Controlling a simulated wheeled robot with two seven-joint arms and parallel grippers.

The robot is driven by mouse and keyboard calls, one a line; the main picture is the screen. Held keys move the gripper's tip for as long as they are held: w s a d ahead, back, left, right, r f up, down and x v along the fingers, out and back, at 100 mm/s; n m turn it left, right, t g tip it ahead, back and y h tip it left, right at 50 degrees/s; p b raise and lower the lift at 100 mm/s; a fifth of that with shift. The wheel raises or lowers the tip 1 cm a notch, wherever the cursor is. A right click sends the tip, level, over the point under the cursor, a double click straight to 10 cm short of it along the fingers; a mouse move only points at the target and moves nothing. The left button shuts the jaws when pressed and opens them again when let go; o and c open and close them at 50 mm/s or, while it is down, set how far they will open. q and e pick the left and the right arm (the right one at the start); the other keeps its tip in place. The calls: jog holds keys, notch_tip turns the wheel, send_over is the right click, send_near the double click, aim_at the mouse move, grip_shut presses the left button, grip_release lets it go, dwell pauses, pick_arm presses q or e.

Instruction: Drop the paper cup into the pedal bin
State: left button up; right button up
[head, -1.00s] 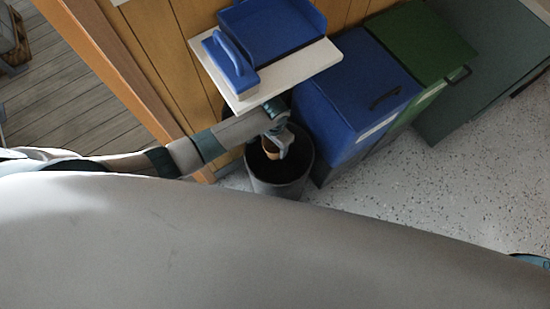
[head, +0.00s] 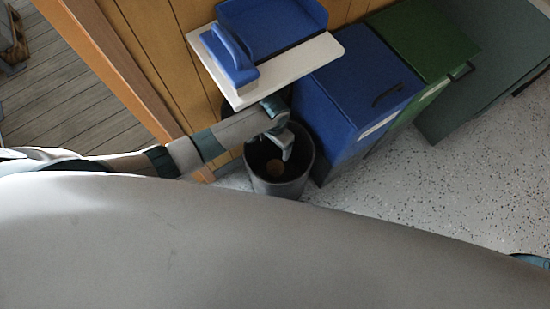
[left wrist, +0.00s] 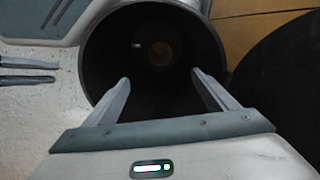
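The pedal bin (head: 279,187) is a dark, open-topped round bin standing on the floor; its rim and dark inside also show in the left wrist view (left wrist: 92,62). The brown paper cup (head: 275,167) is inside the bin, below my gripper; it shows as a small dim round shape deep in the bin in the left wrist view (left wrist: 161,54). My left gripper (head: 286,153) is over the bin's mouth, pointing down. In the left wrist view its two fingers (left wrist: 160,88) are wide apart with nothing between them.
A blue bin (head: 350,85) and a green bin (head: 425,40) stand to the right. Speckled floor (head: 440,190) is clear at right.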

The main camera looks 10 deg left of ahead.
pick_arm(q)
notch_tip(320, 180, up, 12)
jog(key=shift+p, duration=0.3)
pick_arm(e)
jog(key=shift+w+a+r, duration=0.25)
jog(key=shift+w+a, duration=0.15)
jog(key=shift+w, duration=0.05)
jog(key=shift+w, duration=0.15)
dwell(0.4)
